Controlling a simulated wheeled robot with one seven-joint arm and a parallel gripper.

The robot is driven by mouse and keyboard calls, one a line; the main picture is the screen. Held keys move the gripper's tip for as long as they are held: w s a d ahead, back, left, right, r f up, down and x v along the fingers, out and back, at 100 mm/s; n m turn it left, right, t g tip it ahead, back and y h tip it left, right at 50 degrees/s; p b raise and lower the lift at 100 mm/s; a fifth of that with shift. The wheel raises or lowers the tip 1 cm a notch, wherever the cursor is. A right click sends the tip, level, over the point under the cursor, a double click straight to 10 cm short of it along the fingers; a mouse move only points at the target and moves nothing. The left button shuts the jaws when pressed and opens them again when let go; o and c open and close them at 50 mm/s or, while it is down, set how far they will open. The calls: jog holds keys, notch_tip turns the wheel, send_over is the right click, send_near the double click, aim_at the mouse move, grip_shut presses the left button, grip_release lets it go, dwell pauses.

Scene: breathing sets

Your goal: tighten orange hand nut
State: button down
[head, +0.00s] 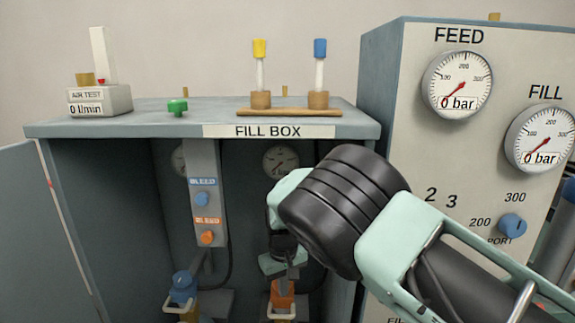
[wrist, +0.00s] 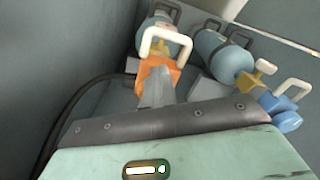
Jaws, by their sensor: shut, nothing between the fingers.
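The orange hand nut (head: 283,294) is low inside the fill box, with a cream handle in front of it. In the wrist view the orange nut (wrist: 172,72) is straight ahead, with a white bail handle over it. My gripper (head: 284,278) reaches down into the box just above the nut. In the wrist view my gripper (wrist: 155,88) is shut, its grey fingers overlapping the nut's near face. I cannot tell whether they touch it. Nothing shows between the fingers.
A blue fitting (head: 183,288) stands left of the orange one. Orange (head: 207,237) and blue (head: 201,199) bleed knobs sit on a grey panel. Cylinders (wrist: 222,55) lie beyond the nut. The box's left wall and the feed cabinet (head: 385,90) bound the space.

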jog(key=shift+w+d+r+p, duration=0.1)
jog(key=shift+w+d+p, duration=0.3)
jog(key=shift+d, duration=0.5)
jog(key=shift+w+d, duration=0.2)
jog(key=shift+w, duration=0.05)
jog(key=shift+w+d, duration=0.2)
jog(key=shift+w, duration=0.1)
jog(key=shift+d+r, duration=0.1)
